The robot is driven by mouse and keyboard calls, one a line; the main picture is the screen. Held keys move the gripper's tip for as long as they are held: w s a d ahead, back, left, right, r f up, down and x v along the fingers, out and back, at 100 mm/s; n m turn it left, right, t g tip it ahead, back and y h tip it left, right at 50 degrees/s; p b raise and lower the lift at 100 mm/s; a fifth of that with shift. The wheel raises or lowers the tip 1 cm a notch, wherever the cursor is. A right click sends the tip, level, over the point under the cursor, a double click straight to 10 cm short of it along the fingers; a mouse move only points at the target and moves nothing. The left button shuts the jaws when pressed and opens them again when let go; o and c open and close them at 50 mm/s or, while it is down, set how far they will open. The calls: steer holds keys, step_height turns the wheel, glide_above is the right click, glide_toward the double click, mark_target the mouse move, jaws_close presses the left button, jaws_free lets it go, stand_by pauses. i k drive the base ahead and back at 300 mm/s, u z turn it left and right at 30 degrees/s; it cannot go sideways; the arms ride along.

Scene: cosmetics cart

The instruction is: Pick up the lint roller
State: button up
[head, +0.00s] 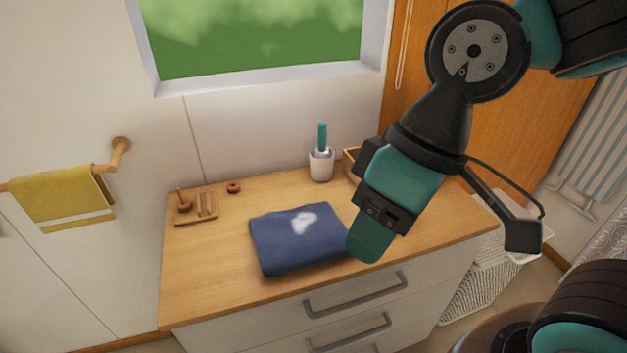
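A teal handle, which looks like the lint roller's (322,136), stands upright in a white cup (321,168) near the back of the wooden top. The part inside the cup is hidden. My gripper (368,244) points down over the front of the top, to the right of a folded navy cloth (280,252). It is nearer the camera than the cup and lower right of it in the head view, apart from the handle. Its fingers are seen from the side, so their gap does not show.
White lint (303,222) lies on the cloth. A wooden tray with small pegs (196,208) and a reddish ring (233,187) are at back left. A wooden box (350,163) is partly hidden behind my arm. The wooden top's (205,275) front left is clear.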

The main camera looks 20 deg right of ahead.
mark_target(321, 152)
steer(key=k, duration=0.55)
steer(key=z, duration=0.45)
steer(key=i, duration=1.4)
steer(key=u, duration=0.45)
